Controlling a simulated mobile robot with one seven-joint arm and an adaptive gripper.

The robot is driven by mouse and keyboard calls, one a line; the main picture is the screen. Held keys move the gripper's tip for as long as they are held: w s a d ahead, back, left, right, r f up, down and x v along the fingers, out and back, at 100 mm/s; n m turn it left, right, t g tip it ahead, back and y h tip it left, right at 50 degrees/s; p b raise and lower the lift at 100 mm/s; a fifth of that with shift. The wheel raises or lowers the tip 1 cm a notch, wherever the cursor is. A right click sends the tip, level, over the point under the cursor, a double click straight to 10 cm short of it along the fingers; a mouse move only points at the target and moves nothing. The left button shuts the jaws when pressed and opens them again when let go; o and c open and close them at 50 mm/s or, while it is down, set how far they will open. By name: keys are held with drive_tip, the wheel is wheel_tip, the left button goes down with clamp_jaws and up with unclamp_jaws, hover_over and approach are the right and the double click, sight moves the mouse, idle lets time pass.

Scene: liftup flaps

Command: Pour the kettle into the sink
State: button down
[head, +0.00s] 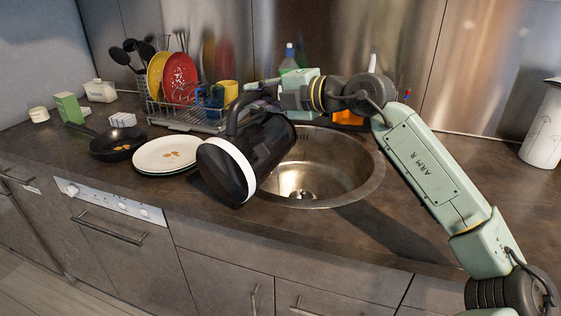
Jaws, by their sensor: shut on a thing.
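The black kettle (267,148) with a white band near its base is in the middle of the head view. It is tilted, its base facing front left and its upper end toward the back right, over the left part of the round steel sink (330,177). My gripper (262,86) is at the kettle's handle, on its upper side, and is shut on it. The fingertips are partly hidden and small in this view. The kettle's spout is hidden, and I cannot tell whether water is flowing. The sink's drain shows below the kettle's right side.
White plates (166,154) and a black pan (118,143) stand left of the kettle. A dish rack (185,116) with red and yellow plates is behind. A green bottle (289,60) is behind my arm. A white canister (543,128) stands far right. The counter right of the sink is mostly clear.

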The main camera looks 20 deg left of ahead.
drive_tip(key=shift+w+d+p, duration=0.2)
drive_tip(key=shift+w+p, duration=0.15)
drive_tip(key=shift+w, duration=0.15)
idle(0.6)
drive_tip(key=shift+s, duration=0.1)
